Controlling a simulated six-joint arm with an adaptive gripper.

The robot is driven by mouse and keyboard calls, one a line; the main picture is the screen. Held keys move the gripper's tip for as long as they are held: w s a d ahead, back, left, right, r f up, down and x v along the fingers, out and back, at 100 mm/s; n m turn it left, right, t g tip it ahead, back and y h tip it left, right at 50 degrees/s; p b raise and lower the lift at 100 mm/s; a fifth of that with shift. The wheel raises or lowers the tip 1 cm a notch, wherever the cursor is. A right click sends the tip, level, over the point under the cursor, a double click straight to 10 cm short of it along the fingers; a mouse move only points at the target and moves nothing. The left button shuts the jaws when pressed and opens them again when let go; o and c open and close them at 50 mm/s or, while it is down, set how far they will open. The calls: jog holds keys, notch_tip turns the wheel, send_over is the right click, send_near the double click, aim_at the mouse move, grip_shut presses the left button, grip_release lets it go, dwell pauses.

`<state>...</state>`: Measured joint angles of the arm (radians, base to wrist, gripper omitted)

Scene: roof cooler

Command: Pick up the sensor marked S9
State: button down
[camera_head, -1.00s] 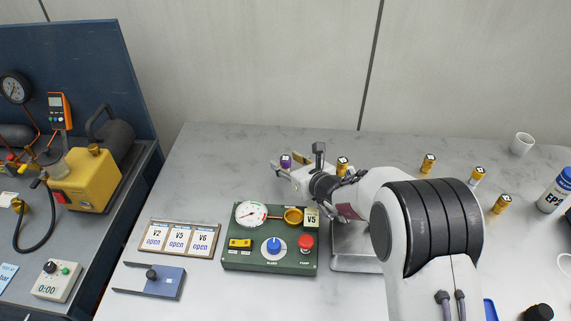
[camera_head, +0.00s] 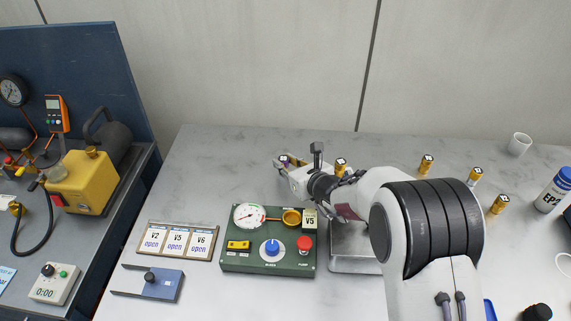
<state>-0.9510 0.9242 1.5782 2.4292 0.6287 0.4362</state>
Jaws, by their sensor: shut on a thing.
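My gripper (camera_head: 284,164) reaches to the back left of the table and is shut on a small purple sensor (camera_head: 283,159) with a marked top. The gripper body and fingers hide most of this sensor. Its mark is too small to read, so I cannot tell whether it says S9. Several gold sensors with dark-marked tops stand to the right: one just behind my wrist (camera_head: 340,164), one farther right (camera_head: 427,163), one with a pale band (camera_head: 474,176), and one nearer the front (camera_head: 498,204).
A green panel (camera_head: 229,264) with gauge, knob and red button lies below my gripper. A card rack (camera_head: 178,256) and a blue-grey plate (camera_head: 165,283) are left. A metal stand (camera_head: 350,263) is under my arm. A white cup (camera_head: 519,145) and bottle (camera_head: 553,190) stand right.

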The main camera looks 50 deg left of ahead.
aim_at(286, 162)
jog(key=shift+r, duration=4.8)
